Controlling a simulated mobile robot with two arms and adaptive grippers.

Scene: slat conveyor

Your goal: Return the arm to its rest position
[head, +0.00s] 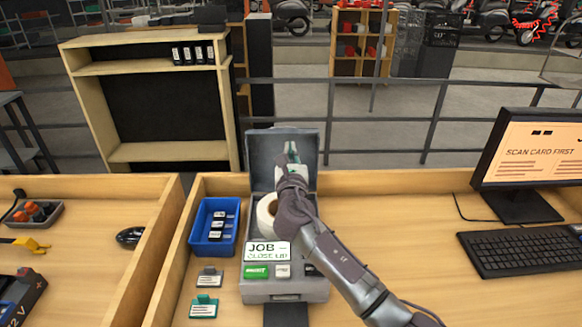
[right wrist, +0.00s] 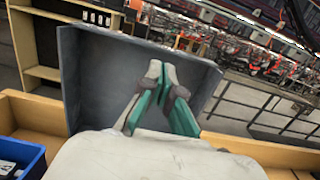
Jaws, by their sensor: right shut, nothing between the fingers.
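My right arm (head: 345,266) reaches in from the lower right over the grey box. My right gripper (head: 291,152) is in front of the box's raised lid (head: 263,152). Its green-padded fingers are together and empty in the right wrist view (right wrist: 163,72). There the inner face of the lid (right wrist: 95,75) stands behind the fingers; I cannot tell whether they touch it. The grey box (head: 300,292) is open, with its lid upright at the back. My left gripper is not in view.
A white roll (head: 266,214) and a "JOB – CLOSE LID" card (head: 267,251) are at the box. A blue bin (head: 205,252) stands left, with two tags in front. A keyboard (head: 520,252) and monitor (head: 535,160) are right. The tabletop (head: 415,225) between is clear.

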